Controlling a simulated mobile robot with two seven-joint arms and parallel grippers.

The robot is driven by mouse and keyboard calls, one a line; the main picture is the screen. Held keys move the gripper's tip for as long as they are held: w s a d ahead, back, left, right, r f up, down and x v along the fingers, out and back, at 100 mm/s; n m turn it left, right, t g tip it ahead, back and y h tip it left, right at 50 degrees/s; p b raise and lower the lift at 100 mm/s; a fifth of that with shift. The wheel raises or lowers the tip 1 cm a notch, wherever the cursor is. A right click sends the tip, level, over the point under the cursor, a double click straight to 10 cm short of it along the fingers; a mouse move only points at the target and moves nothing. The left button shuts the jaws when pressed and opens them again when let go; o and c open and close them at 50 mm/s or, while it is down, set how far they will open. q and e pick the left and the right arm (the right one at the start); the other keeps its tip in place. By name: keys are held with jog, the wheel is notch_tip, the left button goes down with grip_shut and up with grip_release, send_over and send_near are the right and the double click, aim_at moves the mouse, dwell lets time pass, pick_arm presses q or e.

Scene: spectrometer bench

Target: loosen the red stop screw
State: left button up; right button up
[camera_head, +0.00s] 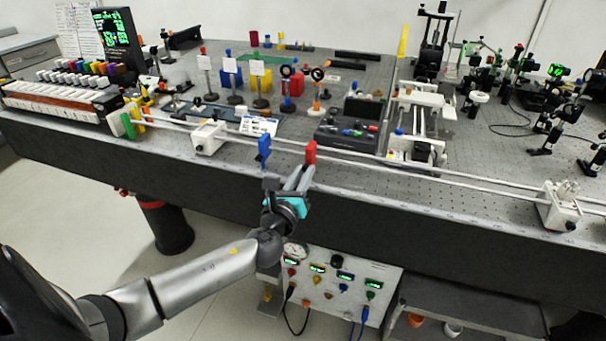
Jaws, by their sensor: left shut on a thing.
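The red stop screw (311,152) shows as an upright red tab at the front edge of the bench, by the long white rail (370,169). My left gripper (305,172) reaches up from below the bench edge. Its fingers are closed at the lower end of the red tab and hide its base and any thread. A similar blue tab (264,148) stands a little to the left, close to the gripper body. My right gripper is not in view.
White blocks (208,138) and (559,207) sit on the rail. Green (127,126) and yellow (135,112) tabs stand at its left end. A dark case (348,135) lies behind the rail. An instrument panel (335,283) with cables stands below the bench.

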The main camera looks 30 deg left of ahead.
pick_arm(q)
grip_shut()
